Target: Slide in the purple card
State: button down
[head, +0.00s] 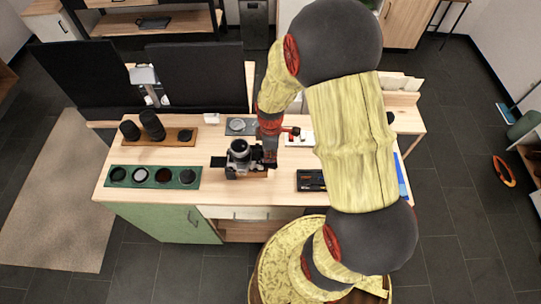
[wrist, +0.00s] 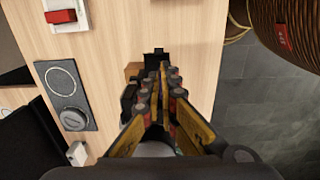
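In the wrist view my gripper's fingers (wrist: 157,75) run close together with a narrow dark gap. Dark parts, likely the camera, show beside and beyond the fingertips.
A white holder with a red piece (wrist: 62,16) lies behind the gripper. A grey tray (head: 240,125) with round items is behind the camera. A green tray (head: 153,177) of filters and a wooden tray (head: 180,137) with lenses are left. A black case (head: 311,181) lies right.

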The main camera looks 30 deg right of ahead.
jog(key=shift+w+a, duration=0.5)
jog(key=shift+a, duration=0.2)
dwell(1.2)
jog(key=c, duration=2.3)
grip_release()
jog(key=shift+c, duration=0.2)
jog(key=shift+s+d, duration=0.1)
jog(key=shift+s, duration=0.05)
jog(key=shift+s+d, duration=0.45)
jog(key=shift+d, duration=0.25)
jog(key=shift+s+d, duration=0.4)
jog(key=shift+d, duration=0.25)
jog(key=shift+o, duration=1)
jog(key=o, duration=0.3)
jog(key=shift+o, duration=0.2)
jog(key=shift+r, duration=0.1)
notch_tip(320, 180, up, 6)
jog(key=p, duration=0.4)
jog(key=shift+p, duration=0.3)
